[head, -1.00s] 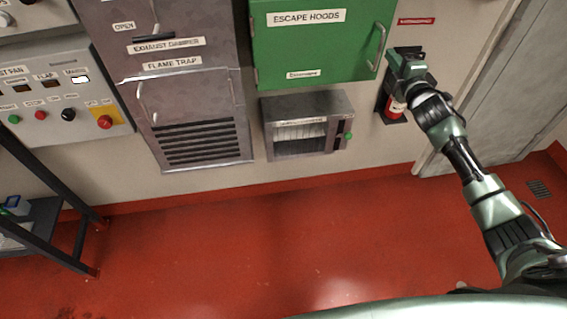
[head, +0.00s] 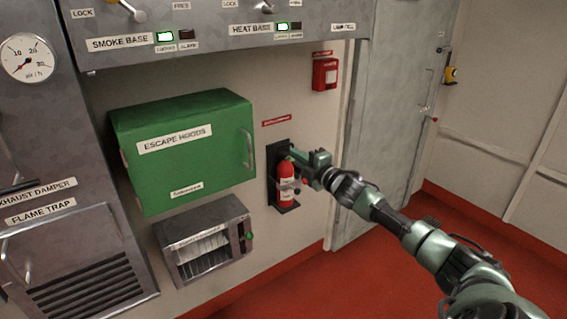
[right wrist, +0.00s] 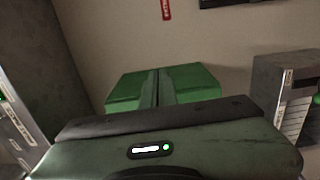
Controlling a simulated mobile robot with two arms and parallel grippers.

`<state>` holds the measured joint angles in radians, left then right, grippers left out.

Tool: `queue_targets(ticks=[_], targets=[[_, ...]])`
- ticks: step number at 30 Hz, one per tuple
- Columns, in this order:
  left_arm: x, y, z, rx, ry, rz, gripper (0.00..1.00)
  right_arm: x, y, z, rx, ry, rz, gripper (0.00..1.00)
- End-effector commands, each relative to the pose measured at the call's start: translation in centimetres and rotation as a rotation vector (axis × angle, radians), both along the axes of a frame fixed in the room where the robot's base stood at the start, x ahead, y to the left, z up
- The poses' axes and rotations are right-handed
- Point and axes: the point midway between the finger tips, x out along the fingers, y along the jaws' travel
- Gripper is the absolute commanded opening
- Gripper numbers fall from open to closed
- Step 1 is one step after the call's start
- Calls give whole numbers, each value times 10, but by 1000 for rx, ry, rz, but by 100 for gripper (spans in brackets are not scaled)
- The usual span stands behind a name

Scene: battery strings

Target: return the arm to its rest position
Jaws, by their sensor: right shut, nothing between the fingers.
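My right arm (head: 415,235) reaches in from the lower right of the head view, stretched toward the wall. Its gripper (head: 291,154) is in front of the wall, close to the top of a red fire extinguisher (head: 286,187) on a black bracket. I cannot tell whether the gripper touches it. In the right wrist view the two green fingers (right wrist: 156,88) are together with only a thin seam between them and nothing held. My left gripper is not in view.
A green escape hoods cabinet (head: 185,160) and a grey steel box (head: 205,241) are on the wall left of the gripper. A grey door (head: 393,130) stands behind the arm. A control panel (head: 215,25) overhangs above. Red floor (head: 310,290) is open below.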

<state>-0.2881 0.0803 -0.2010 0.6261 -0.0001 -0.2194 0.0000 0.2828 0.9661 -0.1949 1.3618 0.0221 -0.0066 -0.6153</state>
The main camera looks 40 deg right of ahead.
Motion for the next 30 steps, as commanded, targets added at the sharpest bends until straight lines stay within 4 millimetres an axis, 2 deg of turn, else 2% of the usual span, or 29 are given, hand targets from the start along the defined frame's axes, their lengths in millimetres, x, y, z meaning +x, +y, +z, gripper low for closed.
queue_targets(ticks=[3, 11, 14, 17, 20, 21, 23, 24, 26, 30], targets=[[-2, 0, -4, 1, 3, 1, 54, -3, -10, -2, -2, 1, 0, 0], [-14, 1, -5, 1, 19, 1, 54, -4, -13, -2, 2, 3, 0, 0], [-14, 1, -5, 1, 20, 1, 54, -6, -13, -20, 30, 24, -10, 0], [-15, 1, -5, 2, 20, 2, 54, -12, -14, -65, 103, 78, -39, 0], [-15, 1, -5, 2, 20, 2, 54, -26, -12, -135, 209, 163, -87, 0], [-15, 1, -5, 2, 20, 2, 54, -35, -9, -165, 255, 199, -108, 0], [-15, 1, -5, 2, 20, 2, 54, -49, -5, -209, 323, 255, -144, 0], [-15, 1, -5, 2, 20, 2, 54, -61, -1, -237, 365, 292, -168, 0], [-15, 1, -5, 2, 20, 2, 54, -79, 7, -279, 429, 346, -204, 0], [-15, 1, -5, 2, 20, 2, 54, -131, 32, -371, 565, 472, -294, 0]])
